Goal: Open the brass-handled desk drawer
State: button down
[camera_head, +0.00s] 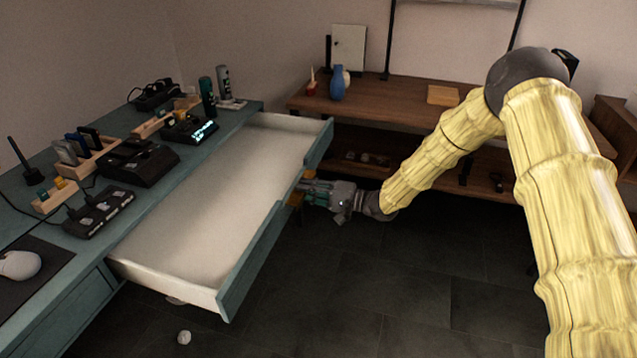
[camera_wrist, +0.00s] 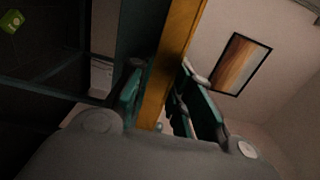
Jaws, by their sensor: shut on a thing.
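The teal desk's wide drawer (camera_head: 215,205) is pulled well out, and its white interior looks empty. Its teal front panel (camera_head: 262,245) stands away from the desk body. My gripper (camera_head: 307,190) is at the outer side of that panel, toward its far end. It is shut on the brass handle (camera_head: 295,199), of which only a small part shows in the head view. In the wrist view, the brass handle (camera_wrist: 172,62) runs as a bar between the two teal fingers of my gripper (camera_wrist: 163,98).
The teal desktop (camera_head: 150,205) carries a mouse, several black devices, card holders and bottles. A wooden shelf table (camera_head: 400,108) with a blue vase (camera_head: 337,83) stands behind. Dark tiled floor (camera_head: 380,300) is open in front of the drawer. A small white object (camera_head: 184,337) lies below it.

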jog(key=shift+s+d+f, duration=0.25)
jog(key=shift+s+f, duration=0.15)
jog(key=shift+f, duration=0.05)
jog(key=c, duration=1.4)
grip_release()
jog(key=shift+o, duration=0.2)
jog(key=shift+w, duration=0.2)
jog(key=shift+r, duration=0.15)
jog(key=shift+d, duration=0.15)
jog(key=v, duration=1.2)
